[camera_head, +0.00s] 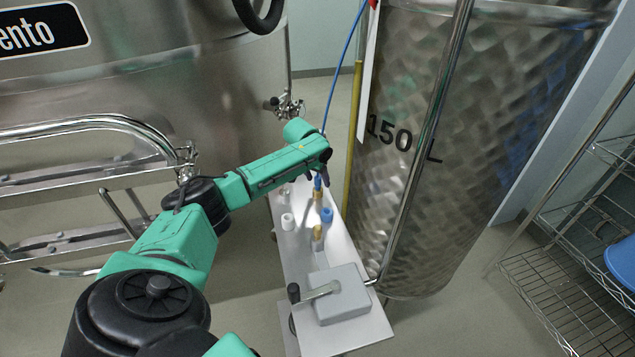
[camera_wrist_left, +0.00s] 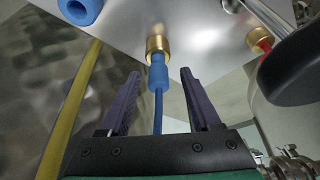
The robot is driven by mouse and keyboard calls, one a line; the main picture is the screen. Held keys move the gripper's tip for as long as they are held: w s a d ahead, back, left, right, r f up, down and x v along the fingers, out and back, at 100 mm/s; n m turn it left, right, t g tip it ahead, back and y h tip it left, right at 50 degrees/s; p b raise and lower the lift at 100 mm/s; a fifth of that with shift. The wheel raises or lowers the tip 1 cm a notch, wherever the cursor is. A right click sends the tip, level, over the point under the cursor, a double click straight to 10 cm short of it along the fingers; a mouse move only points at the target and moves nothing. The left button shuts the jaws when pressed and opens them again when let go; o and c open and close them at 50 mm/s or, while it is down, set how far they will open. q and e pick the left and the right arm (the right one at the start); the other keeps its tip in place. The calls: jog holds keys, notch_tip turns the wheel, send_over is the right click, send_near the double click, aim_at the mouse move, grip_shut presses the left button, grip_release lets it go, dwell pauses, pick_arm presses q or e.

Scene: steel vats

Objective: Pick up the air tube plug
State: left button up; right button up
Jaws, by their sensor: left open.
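The air tube plug is a blue piece on a blue tube; in the left wrist view the plug (camera_wrist_left: 158,77) sits at a brass fitting (camera_wrist_left: 157,45) on the metal panel. In the head view the plug (camera_head: 318,184) is small, just below my left gripper (camera_head: 319,176). In the left wrist view my left gripper (camera_wrist_left: 160,74) is open, with one dark finger on each side of the plug and visible gaps between. The blue tube (camera_wrist_left: 158,112) runs back between the fingers. My right gripper is not in view.
The narrow steel bench (camera_head: 362,334) carries a white ring (camera_head: 288,222), a blue ring (camera_head: 327,214), another brass fitting (camera_head: 318,233) and a grey box (camera_head: 341,295). The steel vat (camera_head: 440,170) stands close on the right, a yellow tube (camera_head: 354,130) beside it. A large vat (camera_head: 230,110) stands left.

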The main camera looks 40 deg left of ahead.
aim_at(318, 177)
pick_arm(q)
grip_shut()
jog(key=shift+r, duration=0.1)
notch_tip(318, 177, up, 24)
jog(key=p, duration=0.4)
jog(key=shift+p, duration=0.3)
jog(key=shift+d, duration=0.1)
